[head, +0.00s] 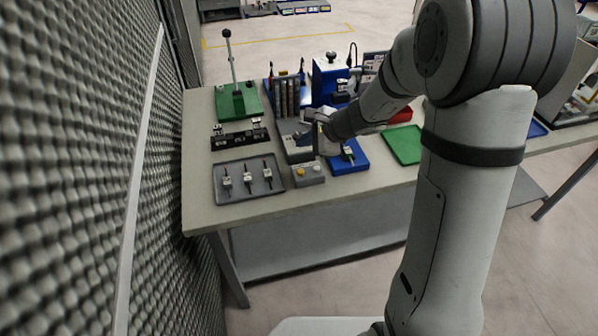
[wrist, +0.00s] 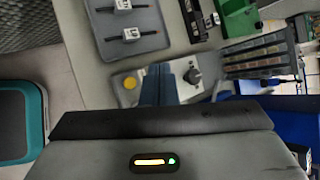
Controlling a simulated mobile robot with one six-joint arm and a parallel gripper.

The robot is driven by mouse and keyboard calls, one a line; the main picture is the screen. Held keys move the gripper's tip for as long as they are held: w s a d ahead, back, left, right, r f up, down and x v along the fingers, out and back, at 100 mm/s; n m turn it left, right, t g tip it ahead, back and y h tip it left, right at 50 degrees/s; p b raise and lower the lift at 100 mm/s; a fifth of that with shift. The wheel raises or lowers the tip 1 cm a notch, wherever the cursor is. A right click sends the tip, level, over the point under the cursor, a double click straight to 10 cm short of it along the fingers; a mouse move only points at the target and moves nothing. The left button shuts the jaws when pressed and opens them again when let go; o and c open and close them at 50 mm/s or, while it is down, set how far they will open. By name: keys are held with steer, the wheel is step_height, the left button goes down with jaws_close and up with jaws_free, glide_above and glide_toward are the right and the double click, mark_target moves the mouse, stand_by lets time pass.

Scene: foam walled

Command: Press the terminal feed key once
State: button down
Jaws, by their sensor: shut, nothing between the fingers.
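A small grey box (head: 309,180) stands at the front edge of the bench. It carries a round yellow button (head: 301,171) and a second, paler control beside it. The yellow button also shows in the wrist view (wrist: 130,82), left of my fingers. No label is readable, so I cannot tell which control is the feed key. My gripper (head: 317,156) is shut and empty, fingers pointing down over the back right of the box. In the wrist view its fingertips (wrist: 158,72) hide the part of the box right of the yellow button. Whether they touch it cannot be told.
A grey tray (head: 235,197) with several small tagged parts lies left of the box. A blue block (head: 349,166) is close on the right. A dark rack, a green stand (head: 238,104) with a lever and upright bins are behind. A foam wall borders the left.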

steer(key=b, duration=0.6)
glide_above(301, 172)
steer(key=f, duration=0.5)
steer(key=d+f, duration=0.1)
steer(key=f, duration=0.1)
steer(key=shift+s+f, duration=0.15)
steer(key=shift+f, duration=0.4)
steer(key=shift+b, duration=0.35)
stand_by(0.5)
steer(key=shift+f+b, duration=0.4)
steer(key=shift+b, duration=0.15)
steer(key=shift+f+b, duration=0.55)
steer(key=shift+b, duration=0.05)
stand_by(0.6)
steer(key=shift+r, duration=0.1)
steer(key=shift+r+p, duration=0.65)
steer(key=shift+r, duration=0.25)
steer(key=shift+r, duration=0.1)
